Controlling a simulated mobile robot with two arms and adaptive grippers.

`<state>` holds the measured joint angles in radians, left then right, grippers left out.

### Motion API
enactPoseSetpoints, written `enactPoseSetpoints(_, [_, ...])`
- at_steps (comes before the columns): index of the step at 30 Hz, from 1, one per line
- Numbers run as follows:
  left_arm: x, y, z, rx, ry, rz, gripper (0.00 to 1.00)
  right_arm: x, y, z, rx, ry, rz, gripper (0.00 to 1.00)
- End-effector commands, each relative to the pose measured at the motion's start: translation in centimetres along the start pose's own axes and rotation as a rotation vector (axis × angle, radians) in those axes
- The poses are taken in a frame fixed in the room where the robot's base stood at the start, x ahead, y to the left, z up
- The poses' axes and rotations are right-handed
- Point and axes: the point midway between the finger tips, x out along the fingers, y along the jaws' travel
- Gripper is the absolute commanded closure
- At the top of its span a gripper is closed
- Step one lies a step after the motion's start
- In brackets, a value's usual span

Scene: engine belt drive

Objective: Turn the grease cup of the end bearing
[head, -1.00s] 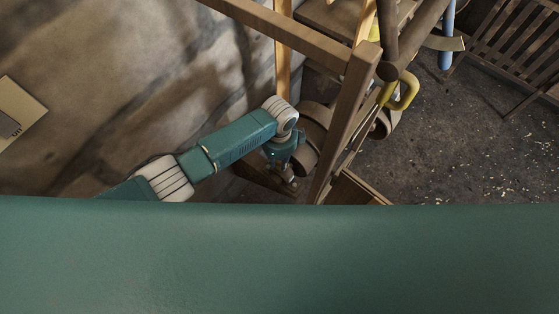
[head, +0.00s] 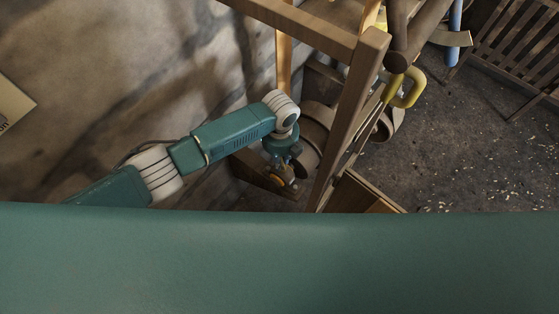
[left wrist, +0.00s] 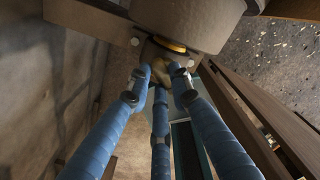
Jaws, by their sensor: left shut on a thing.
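My left gripper (head: 286,172) reaches down beside the wooden frame in the head view. In the left wrist view its blue fingers (left wrist: 160,82) are closed around a small tan and brass piece, the grease cup (left wrist: 167,46). The cup sits under the large brown round body of the bearing (left wrist: 190,18). My right gripper is not in view.
A wooden post (head: 346,125) stands close to the right of my left gripper. A brown drum or pulley (head: 316,122) is behind it. A stone wall (head: 120,80) lies to the left. A yellow handle (head: 408,90) hangs right of the post. Open floor (head: 460,150) lies farther right.

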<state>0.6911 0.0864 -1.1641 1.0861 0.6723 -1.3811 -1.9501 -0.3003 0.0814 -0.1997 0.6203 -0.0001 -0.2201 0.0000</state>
Motion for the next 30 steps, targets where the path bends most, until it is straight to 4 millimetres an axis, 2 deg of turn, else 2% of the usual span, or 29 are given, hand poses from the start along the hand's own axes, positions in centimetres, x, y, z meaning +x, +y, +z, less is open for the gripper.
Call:
enactPoseSetpoints(18, [0.1, -0.5, 0.3, 0.579, -0.003, -0.001, 1.00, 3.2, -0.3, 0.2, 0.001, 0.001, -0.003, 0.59])
enactPoseSetpoints(30, [0.0, -0.7, 0.3, 0.848, -0.003, -0.001, 1.00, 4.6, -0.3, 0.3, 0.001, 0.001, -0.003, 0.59])
